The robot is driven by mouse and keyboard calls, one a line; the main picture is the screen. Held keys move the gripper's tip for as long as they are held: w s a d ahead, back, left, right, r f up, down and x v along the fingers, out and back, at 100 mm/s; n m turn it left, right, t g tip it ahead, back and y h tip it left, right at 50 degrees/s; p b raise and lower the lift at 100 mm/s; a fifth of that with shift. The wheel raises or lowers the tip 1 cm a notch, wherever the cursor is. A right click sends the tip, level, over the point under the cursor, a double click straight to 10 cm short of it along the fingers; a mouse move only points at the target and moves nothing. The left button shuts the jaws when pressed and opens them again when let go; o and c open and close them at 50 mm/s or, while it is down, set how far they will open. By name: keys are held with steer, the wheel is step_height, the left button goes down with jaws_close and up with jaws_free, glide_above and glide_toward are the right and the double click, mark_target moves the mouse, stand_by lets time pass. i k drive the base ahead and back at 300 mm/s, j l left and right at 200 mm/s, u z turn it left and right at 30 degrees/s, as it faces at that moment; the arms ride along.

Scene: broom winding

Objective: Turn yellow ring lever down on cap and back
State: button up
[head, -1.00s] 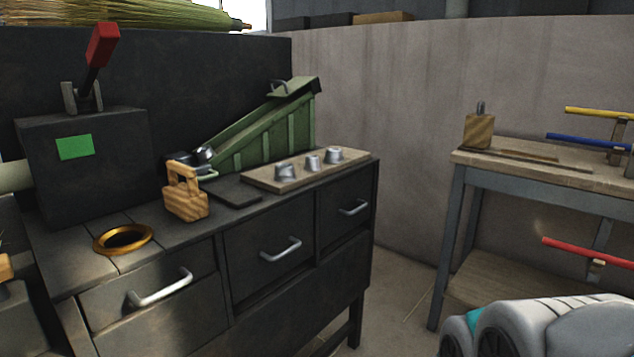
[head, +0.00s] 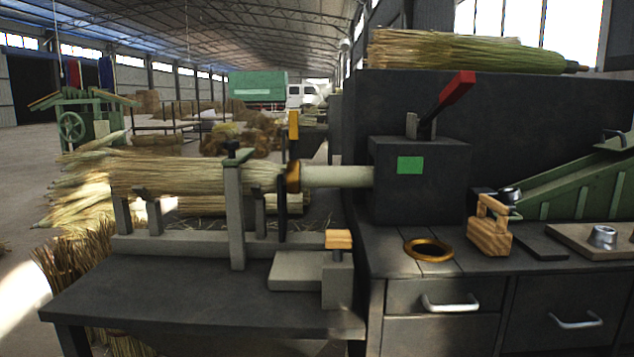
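A yellow lever (head: 293,126) stands upright in the middle of the head view. Below it an orange-brown ring or cap (head: 293,176) sits around the end of the pale horizontal shaft (head: 337,176). The shaft runs right into a dark box (head: 420,200) with a green label. A straw bundle (head: 180,172) lies level to the left of the cap. A dark vertical bar stands just in front of the cap and partly hides it. My gripper is not in view.
A red-handled lever (head: 456,90) tilts up from the dark box. A wooden block handle (head: 489,225) and a brass-rimmed hole (head: 429,248) are on the bench top. A wooden-topped knob (head: 338,239) stands at the near bench (head: 190,300). The near bench front is clear.

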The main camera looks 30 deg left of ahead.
mark_target(293, 165)
steer(key=u, duration=0.95)
steer(key=i+j+z, duration=0.25)
steer(key=j, duration=0.9)
steer(key=j+z, duration=0.25)
steer(key=j, duration=0.85)
steer(key=i, duration=0.55)
